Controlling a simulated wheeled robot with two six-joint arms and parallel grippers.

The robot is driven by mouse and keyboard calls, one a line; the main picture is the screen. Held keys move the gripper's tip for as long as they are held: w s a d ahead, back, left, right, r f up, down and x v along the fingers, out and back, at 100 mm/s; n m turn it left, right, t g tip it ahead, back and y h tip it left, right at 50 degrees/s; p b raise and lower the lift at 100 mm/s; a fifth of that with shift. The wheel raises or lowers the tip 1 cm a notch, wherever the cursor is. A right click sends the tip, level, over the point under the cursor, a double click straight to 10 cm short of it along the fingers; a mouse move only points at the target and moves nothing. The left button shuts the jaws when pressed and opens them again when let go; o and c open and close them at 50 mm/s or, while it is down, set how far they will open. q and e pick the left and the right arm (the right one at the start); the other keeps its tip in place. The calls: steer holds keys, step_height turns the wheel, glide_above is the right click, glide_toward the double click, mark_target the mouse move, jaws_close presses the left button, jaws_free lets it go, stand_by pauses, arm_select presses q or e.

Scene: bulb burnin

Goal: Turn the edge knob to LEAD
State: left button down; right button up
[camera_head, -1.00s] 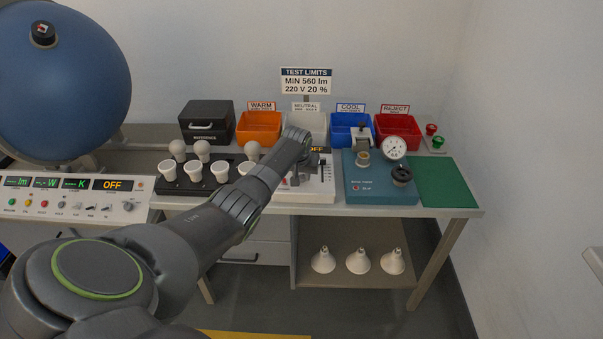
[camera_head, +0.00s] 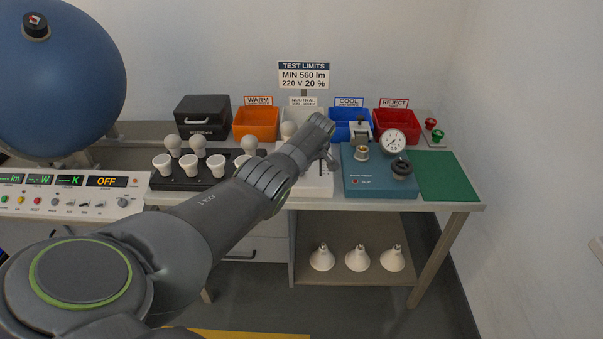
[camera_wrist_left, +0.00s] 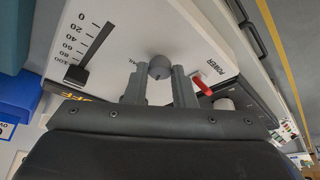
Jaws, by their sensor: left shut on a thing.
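The grey edge knob (camera_wrist_left: 160,67) sits on the white dimmer panel (camera_wrist_left: 195,40) in the left wrist view. My left gripper (camera_wrist_left: 160,84) is shut on this knob, with one finger on each side of it. A small label beside the knob is mostly covered by a finger, and I cannot read the knob's setting. In the head view my left forearm and wrist cover the knob and much of the panel (camera_head: 318,188). My right gripper is not in view.
The panel also carries a slider (camera_wrist_left: 77,74) with a 0 to 100 scale and a red POWER switch (camera_wrist_left: 202,86). A bulb rack (camera_head: 190,183) stands left of my gripper. A teal tester (camera_head: 380,182) with a gauge stands to the right. Bins line the back.

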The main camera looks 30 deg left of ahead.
arm_select(q)
steer(key=shift+n+g+b, duration=0.3)
steer(key=shift+n+b, duration=0.4)
steer(key=shift+w, duration=0.1)
steer(key=c, duration=1.2)
jaws_free()
steer(key=shift+r, duration=0.1)
steer(key=shift+d+r, duration=0.1)
steer(key=shift+r, duration=0.15)
steer(key=p+v, duration=0.2)
steer(key=v, duration=0.3)
steer(key=shift+d+r, duration=0.15)
steer(key=shift+r, duration=0.1)
steer(key=b+v, duration=0.1)
steer(key=v, duration=1)
steer(key=shift+d+f, duration=0.1)
steer(key=shift+d, duration=0.05)
